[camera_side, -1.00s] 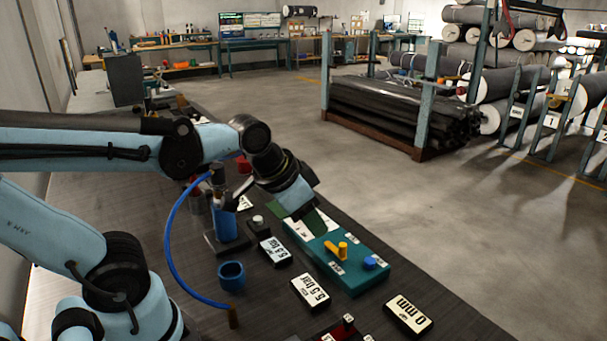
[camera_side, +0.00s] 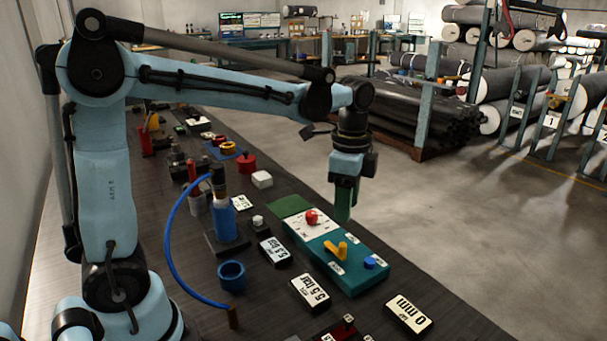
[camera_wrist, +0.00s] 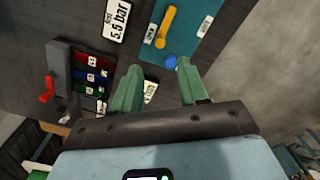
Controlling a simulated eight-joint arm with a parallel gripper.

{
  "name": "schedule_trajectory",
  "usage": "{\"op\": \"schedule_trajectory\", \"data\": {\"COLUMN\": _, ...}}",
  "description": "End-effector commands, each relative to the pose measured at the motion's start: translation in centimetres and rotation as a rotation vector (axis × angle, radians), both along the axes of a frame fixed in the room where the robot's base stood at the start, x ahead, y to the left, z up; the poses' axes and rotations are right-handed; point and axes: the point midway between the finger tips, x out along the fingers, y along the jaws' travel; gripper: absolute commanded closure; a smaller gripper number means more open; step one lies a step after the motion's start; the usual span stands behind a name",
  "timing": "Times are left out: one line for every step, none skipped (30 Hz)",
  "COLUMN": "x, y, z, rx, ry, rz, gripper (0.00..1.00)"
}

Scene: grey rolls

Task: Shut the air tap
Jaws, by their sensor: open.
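A teal panel (camera_side: 349,280) lies on the dark bench, and its end shows in the wrist view (camera_wrist: 203,12). It carries a yellow lever (camera_side: 337,251) between two small white labels too small to read; the lever also shows in the wrist view (camera_wrist: 163,27). A blue knob (camera_side: 370,262) sits near one end, also in the wrist view (camera_wrist: 170,61). A red knob (camera_side: 311,217) stands on the panel's white plate. I cannot tell for certain which is the air tap.
A blue hose (camera_side: 168,230) loops from a blue cylinder unit (camera_side: 222,222) across the bench. A blue cup (camera_side: 232,276) and white gauge plates (camera_side: 310,292) stand left of and in front of the panel.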

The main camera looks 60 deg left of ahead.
Motion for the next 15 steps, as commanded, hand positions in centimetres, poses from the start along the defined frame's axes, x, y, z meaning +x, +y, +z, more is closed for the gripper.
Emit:
{"op": "schedule_trajectory", "data": {"x": 0.0, "y": 0.0, "z": -0.8, "rx": 0.001, "ry": -0.001, "rz": 0.001, "gripper": 0.57}}
{"op": "schedule_trajectory", "data": {"x": 0.0, "y": 0.0, "z": -1.3, "rx": 0.001, "ry": -0.001, "rz": 0.001, "gripper": 0.57}}
{"op": "schedule_trajectory", "data": {"x": 0.0, "y": 0.0, "z": -1.9, "rx": 0.000, "ry": -0.001, "rz": 0.001, "gripper": 0.57}}
{"op": "schedule_trajectory", "data": {"x": 0.0, "y": 0.0, "z": -2.4, "rx": 0.000, "ry": -0.001, "rz": 0.001, "gripper": 0.57}}
{"op": "schedule_trajectory", "data": {"x": 0.0, "y": 0.0, "z": -2.9, "rx": 0.000, "ry": -0.001, "rz": 0.002, "gripper": 0.57}}
{"op": "schedule_trajectory", "data": {"x": 0.0, "y": 0.0, "z": -3.6, "rx": 0.000, "ry": -0.001, "rz": 0.002, "gripper": 0.57}}
{"op": "schedule_trajectory", "data": {"x": 0.0, "y": 0.0, "z": -4.1, "rx": 0.000, "ry": -0.001, "rz": 0.002, "gripper": 0.57}}
{"op": "schedule_trajectory", "data": {"x": 0.0, "y": 0.0, "z": -4.6, "rx": 0.000, "ry": -0.001, "rz": 0.002, "gripper": 0.57}}
{"op": "schedule_trajectory", "data": {"x": 0.0, "y": 0.0, "z": -5.2, "rx": 0.000, "ry": -0.001, "rz": 0.002, "gripper": 0.57}}
{"op": "schedule_trajectory", "data": {"x": 0.0, "y": 0.0, "z": -5.7, "rx": 0.000, "ry": -0.002, "rz": 0.002, "gripper": 0.57}}
{"op": "schedule_trajectory", "data": {"x": 0.0, "y": 0.0, "z": -6.1, "rx": 0.000, "ry": -0.002, "rz": 0.002, "gripper": 0.57}}
{"op": "schedule_trajectory", "data": {"x": 0.0, "y": 0.0, "z": -6.7, "rx": 0.000, "ry": -0.002, "rz": 0.003, "gripper": 0.57}}
{"op": "schedule_trajectory", "data": {"x": 0.0, "y": 0.0, "z": -7.2, "rx": 0.000, "ry": -0.002, "rz": 0.003, "gripper": 0.57}}
{"op": "schedule_trajectory", "data": {"x": 0.0, "y": 0.0, "z": -7.6, "rx": 0.000, "ry": -0.002, "rz": 0.003, "gripper": 0.57}}
{"op": "schedule_trajectory", "data": {"x": 0.0, "y": 0.0, "z": -8.1, "rx": 0.000, "ry": -0.002, "rz": 0.003, "gripper": 0.57}}
